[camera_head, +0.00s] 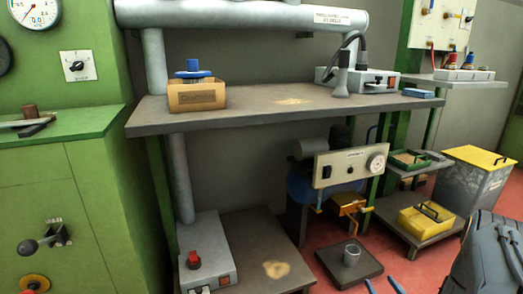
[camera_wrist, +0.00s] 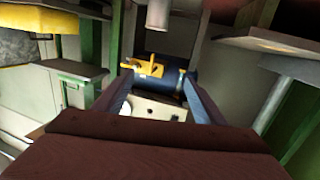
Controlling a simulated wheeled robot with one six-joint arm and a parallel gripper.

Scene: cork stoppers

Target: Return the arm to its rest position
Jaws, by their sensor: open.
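My gripper (camera_head: 383,285) shows as two blue fingertips at the bottom edge of the head view, with a gap between them. My grey arm (camera_head: 488,258) is at the lower right of that view. In the wrist view, the gripper (camera_wrist: 158,80) has its two dark blue fingers spread apart, with nothing held between them. The view looks turned upside down and past the fingers to the blue-bodied machine (camera_wrist: 180,77) with a yellow part and a pale panel. I cannot make out any cork stopper.
A grey bench (camera_head: 270,115) holds a cardboard box (camera_head: 197,97) and a grey device (camera_head: 375,83). The machine's panel (camera_head: 350,166) is below it. A clear cup (camera_head: 351,255) stands on a low dark plate (camera_head: 335,268). A yellow crate (camera_head: 425,222) and yellow-lidded bin (camera_head: 465,180) are at right.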

